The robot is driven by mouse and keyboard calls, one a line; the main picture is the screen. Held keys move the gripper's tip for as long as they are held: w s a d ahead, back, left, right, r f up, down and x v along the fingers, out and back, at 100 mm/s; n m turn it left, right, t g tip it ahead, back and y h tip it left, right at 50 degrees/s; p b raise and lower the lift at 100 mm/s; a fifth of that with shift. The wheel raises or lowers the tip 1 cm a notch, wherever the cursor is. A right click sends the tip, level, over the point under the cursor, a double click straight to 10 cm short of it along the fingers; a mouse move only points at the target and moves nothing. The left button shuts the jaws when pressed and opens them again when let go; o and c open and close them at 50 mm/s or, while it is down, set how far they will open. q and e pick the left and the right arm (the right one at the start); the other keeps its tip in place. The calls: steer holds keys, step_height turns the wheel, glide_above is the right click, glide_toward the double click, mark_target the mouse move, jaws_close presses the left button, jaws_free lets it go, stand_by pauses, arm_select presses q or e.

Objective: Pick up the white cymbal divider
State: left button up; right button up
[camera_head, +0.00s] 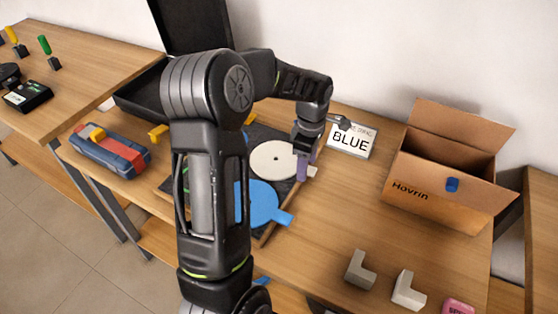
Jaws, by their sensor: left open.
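The white cymbal divider (272,158) is a flat round disc lying on a dark pad on the table. A small white tab (312,171) shows just right of my gripper and looks like its handle, though the join is hidden. My left gripper (303,177) is open and points down at the disc's right edge, over or beside the tab. I cannot tell whether it touches. A blue disc with a handle (263,203) lies in front of the white one, partly hidden by my arm.
A card reading BLUE (352,140) stands behind right. An open cardboard box (437,192) stands at right. Grey L-shaped blocks (360,270) lie at front right. A blue and red case (110,150) lies at left, near an open black case (140,103). The table's middle right is clear.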

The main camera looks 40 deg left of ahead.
arm_select(q)
steer(key=shift+c, duration=0.5)
jaws_close()
step_height(320, 180, up, 10)
steer(key=shift+b, duration=0.35)
steer(key=shift+d, duration=0.1)
stand_by(0.8)
